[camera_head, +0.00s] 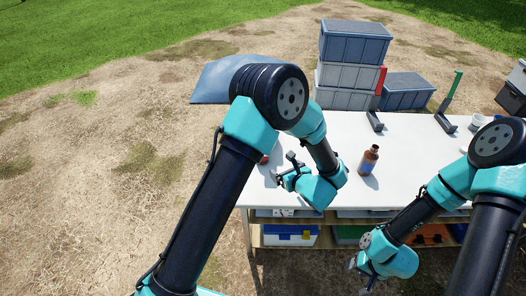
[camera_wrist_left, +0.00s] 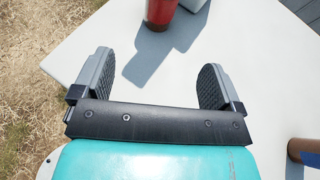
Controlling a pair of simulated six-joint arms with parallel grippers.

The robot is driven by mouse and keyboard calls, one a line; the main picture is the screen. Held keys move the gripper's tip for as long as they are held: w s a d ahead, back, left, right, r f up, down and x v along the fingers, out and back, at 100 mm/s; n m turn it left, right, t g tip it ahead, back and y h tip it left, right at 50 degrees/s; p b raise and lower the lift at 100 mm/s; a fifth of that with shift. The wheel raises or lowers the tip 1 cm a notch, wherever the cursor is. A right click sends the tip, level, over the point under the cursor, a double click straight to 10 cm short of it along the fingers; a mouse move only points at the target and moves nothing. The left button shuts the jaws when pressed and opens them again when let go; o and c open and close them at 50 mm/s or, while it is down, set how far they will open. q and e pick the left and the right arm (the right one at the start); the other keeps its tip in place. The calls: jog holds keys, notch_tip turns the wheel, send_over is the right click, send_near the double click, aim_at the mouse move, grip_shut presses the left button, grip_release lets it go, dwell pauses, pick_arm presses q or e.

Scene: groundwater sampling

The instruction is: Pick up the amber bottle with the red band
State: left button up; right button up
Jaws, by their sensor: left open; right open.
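A red cylindrical thing (camera_wrist_left: 162,12) stands on the table beyond my left fingers in the left wrist view, its top cut off. In the head view only a small red part (camera_head: 264,159) shows beside my left arm; I cannot tell whether it is the red-banded bottle. My left gripper (camera_head: 284,169) is open and empty above the table's left end, apart from the red thing; both fingers show in the left wrist view (camera_wrist_left: 160,82). An amber bottle with a bluish band (camera_head: 368,161) stands upright to its right. My right gripper (camera_head: 361,267) is open before the table's front edge.
The white table (camera_head: 410,140) has clear room around the bluish-banded bottle. A red-topped stand (camera_head: 380,88) and a green-topped stand (camera_head: 452,92) are at the back. Stacked crates (camera_head: 352,60) stand behind. Bins (camera_head: 290,235) sit on the shelf below.

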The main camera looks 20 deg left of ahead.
pick_arm(q)
jog(key=shift+w+a, duration=0.1)
jog(key=x, duration=1.1)
jog(key=shift+w, duration=0.15)
jog(key=shift+w+a+f, duration=0.2)
jog(key=shift+w+a, duration=0.1)
jog(key=shift+x, duration=2.55)
jog(key=shift+w+r, duration=0.15)
jog(key=shift+c, duration=0.4)
jog(key=c, duration=1.1)
jog(key=shift+c, duration=0.5)
